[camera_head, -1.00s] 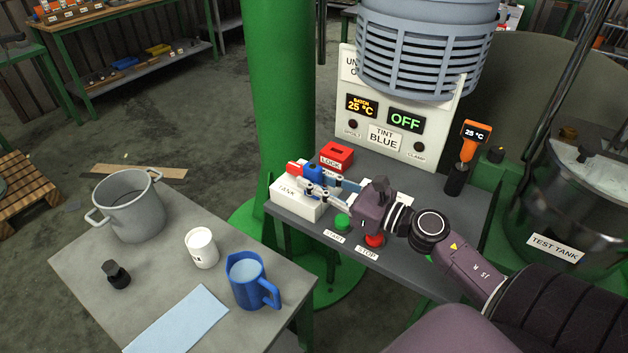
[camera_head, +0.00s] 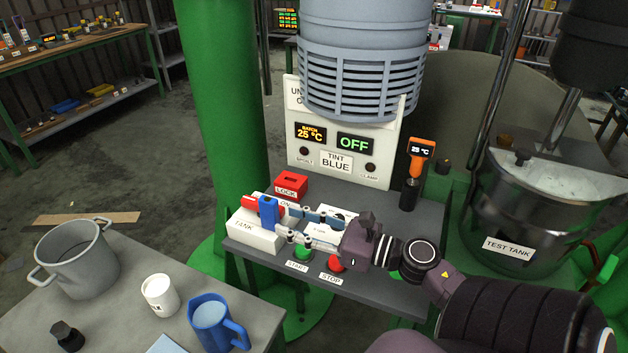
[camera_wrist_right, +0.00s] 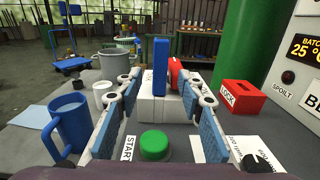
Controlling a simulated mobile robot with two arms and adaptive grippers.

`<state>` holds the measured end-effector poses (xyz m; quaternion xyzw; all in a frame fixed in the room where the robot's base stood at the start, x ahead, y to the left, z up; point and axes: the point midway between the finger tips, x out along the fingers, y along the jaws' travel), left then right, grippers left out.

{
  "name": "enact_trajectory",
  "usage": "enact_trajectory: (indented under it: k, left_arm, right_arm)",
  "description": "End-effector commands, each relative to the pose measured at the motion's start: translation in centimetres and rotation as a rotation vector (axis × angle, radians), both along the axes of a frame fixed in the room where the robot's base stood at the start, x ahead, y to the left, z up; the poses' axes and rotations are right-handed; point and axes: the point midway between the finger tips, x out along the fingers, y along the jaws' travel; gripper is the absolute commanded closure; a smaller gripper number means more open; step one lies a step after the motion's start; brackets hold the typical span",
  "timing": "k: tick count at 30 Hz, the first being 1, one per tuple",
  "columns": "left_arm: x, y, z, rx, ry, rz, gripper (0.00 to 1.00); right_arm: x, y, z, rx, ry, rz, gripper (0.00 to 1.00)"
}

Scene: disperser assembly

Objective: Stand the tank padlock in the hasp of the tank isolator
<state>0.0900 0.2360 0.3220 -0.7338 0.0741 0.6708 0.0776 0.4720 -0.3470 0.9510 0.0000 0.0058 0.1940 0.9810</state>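The tank padlock (camera_head: 269,211) is a blue block standing upright at the front of the tank isolator (camera_head: 250,233), a white box labelled TANK. The isolator's red handle (camera_head: 249,202) is beside and behind it; the red also shows in the right wrist view (camera_wrist_right: 176,74). Whether a shackle passes through the hasp is hidden. My right gripper (camera_head: 284,222) is open and empty, with its fingertips just short of the padlock. In the right wrist view the padlock (camera_wrist_right: 161,66) stands beyond and between the spread fingers, apart from them. My left gripper is out of view.
A red LOCK block (camera_head: 291,185) stands behind the isolator. The green START button (camera_head: 302,252) and red STOP button (camera_head: 336,263) lie below my right gripper. A blue jug (camera_head: 213,324), white cup (camera_head: 160,295) and grey pot (camera_head: 76,259) stand on the side table.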

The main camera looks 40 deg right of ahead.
Motion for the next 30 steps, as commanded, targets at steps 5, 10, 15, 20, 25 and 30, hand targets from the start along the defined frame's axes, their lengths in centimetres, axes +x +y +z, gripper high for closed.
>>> enact_trajectory:
  k: [5,10,15,20,25,30]
  left_arm:
    - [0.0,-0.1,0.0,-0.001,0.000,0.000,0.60]
    - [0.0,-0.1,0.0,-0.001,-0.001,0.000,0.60]
    - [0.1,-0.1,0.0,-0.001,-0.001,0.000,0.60]
    - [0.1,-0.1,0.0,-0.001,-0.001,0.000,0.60]
    - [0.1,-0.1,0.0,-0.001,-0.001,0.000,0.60]
    - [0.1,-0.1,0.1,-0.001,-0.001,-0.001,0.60]
  right_arm:
    - [-3.3,-1.3,0.2,0.002,-0.004,-0.001,0.65]
    - [-4.9,-1.9,0.5,-0.001,-0.009,0.002,0.65]
    - [-5.3,-2.1,0.6,-0.002,-0.012,0.003,0.65]
    - [-5.3,-2.0,0.6,-0.002,-0.012,0.003,0.65]
    - [-5.3,-2.0,0.7,-0.001,-0.012,0.004,0.65]
    - [-5.3,-2.0,0.7,-0.001,-0.012,0.004,0.65]
